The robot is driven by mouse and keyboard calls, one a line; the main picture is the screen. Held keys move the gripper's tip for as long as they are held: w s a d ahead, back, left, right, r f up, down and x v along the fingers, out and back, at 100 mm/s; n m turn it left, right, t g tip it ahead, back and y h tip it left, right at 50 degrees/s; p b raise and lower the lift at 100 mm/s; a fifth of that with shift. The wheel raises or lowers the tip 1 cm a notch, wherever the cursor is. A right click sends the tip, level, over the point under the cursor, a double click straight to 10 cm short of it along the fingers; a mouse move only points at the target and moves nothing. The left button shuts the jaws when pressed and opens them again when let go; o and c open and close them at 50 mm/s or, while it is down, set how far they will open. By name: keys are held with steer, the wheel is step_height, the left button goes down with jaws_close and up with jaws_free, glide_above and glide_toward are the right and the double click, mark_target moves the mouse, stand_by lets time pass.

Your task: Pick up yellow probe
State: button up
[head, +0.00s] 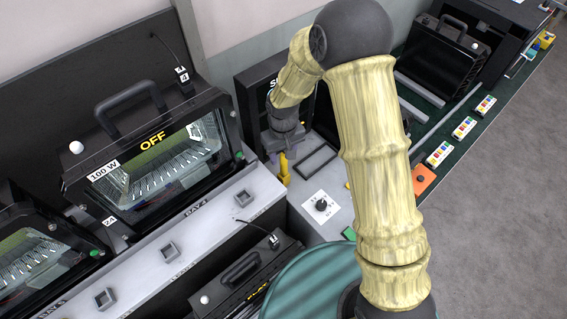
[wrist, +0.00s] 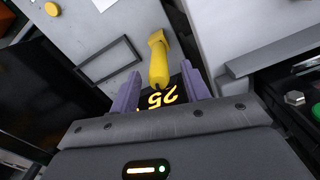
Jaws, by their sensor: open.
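The yellow probe (wrist: 159,62) shows in the wrist view just beyond the two purple fingers of my gripper (wrist: 161,92). Its near tip reaches toward the space between the fingertips. The fingers are apart, with nothing clamped between them. In the head view the yellow probe (head: 284,169) stands directly below my gripper (head: 280,150), at the left end of the grey panel. My arm covers part of the bench to the right. I cannot tell whether the fingers touch the probe.
A dark rectangular frame (head: 315,163) lies right of the probe. A black knob on a white plate (head: 321,204) is in front. A floodlight housing marked OFF (head: 150,150) stands at left. An orange box (head: 422,180) and several small button boxes (head: 465,128) line the green bench.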

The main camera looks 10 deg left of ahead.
mark_target(284, 162)
steer(key=shift+s+d+f+p, duration=0.1)
steer(key=shift+f+p, duration=0.65)
steer(key=shift+f, duration=1.25)
jaws_close()
